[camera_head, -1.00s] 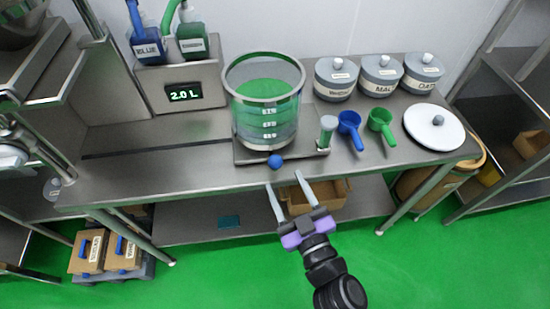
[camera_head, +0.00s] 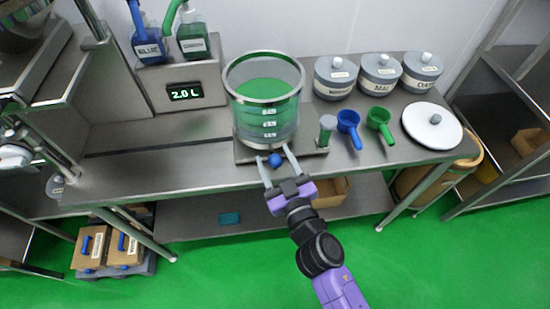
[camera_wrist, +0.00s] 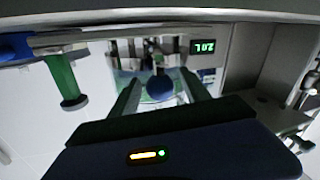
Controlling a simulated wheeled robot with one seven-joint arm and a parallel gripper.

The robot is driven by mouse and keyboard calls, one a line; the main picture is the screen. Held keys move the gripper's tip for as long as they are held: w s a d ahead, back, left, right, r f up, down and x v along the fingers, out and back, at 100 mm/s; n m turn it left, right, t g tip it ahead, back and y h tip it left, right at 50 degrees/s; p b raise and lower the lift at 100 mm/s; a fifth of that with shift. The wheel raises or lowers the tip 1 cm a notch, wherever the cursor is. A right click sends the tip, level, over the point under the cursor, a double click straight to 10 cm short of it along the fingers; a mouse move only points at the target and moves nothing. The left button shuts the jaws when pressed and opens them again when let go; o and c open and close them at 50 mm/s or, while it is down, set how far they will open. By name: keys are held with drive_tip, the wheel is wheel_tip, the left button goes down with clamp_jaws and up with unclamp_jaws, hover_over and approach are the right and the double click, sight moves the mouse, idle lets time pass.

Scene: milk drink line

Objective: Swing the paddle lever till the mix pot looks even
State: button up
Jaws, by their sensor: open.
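The mix pot (camera_head: 243,116) is a clear cylinder with a metal rim, standing on a dark base plate on the steel table. It holds green liquid (camera_head: 262,91), with white level marks on its wall. The paddle lever's blue ball knob (camera_head: 275,160) sticks out at the front of the base; it also shows in the wrist view (camera_wrist: 160,88). My gripper (camera_head: 275,166) is open, with one finger on each side of the knob. Whether the fingers touch it I cannot tell. The paddle inside the pot is not clearly visible.
A display (camera_head: 185,92) reads 2.0 L beside the pot. A green-capped clear cylinder (camera_head: 326,130) stands right of the pot. A blue scoop (camera_head: 349,123), a green scoop (camera_head: 380,121), lidded canisters (camera_head: 381,75) and a white round lid (camera_head: 433,125) lie further right.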

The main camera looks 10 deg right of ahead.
clamp_jaws()
idle(1.3)
